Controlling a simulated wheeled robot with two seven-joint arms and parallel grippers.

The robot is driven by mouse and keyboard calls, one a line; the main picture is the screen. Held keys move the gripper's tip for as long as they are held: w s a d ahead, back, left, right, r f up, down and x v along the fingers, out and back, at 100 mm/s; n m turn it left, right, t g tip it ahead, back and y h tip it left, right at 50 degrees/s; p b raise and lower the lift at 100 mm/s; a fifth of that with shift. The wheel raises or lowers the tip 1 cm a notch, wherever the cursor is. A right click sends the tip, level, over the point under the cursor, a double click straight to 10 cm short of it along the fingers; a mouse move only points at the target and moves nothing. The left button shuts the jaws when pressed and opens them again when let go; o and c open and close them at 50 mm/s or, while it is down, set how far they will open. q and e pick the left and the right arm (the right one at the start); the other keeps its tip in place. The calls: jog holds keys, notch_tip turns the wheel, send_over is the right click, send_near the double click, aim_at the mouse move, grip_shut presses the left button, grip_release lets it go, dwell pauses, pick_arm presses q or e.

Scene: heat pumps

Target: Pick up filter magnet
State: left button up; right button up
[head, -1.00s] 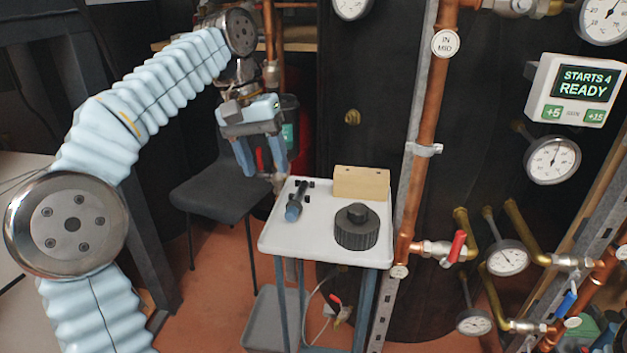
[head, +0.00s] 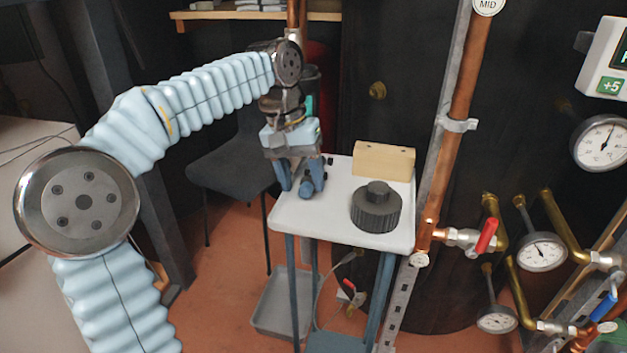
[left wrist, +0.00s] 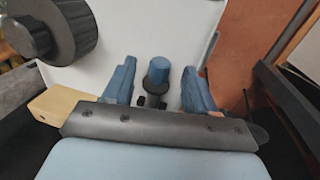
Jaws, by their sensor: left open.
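The filter magnet (head: 306,189), a dark rod with a blue end, lies on the white top of a small stand (head: 340,222) in the head view, mostly hidden by my gripper. Its blue cap shows in the left wrist view (left wrist: 158,73). My left gripper (head: 301,183) is open, pointing down over it. In the left wrist view the cap sits between the two blue fingers (left wrist: 160,85), with gaps on both sides. My right gripper is not in view.
A black ribbed knob-like cap (head: 376,208) stands right of the magnet. A wooden block (head: 384,160) lies at the back of the stand. Copper pipes (head: 447,120) and a red-handled valve (head: 486,235) rise to the right. A dark chair (head: 228,165) stands behind left.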

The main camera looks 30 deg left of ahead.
pick_arm(q)
jog(key=shift+d+f, duration=0.2)
jog(key=shift+f, duration=0.7)
grip_shut()
jog(key=shift+r, duration=0.15)
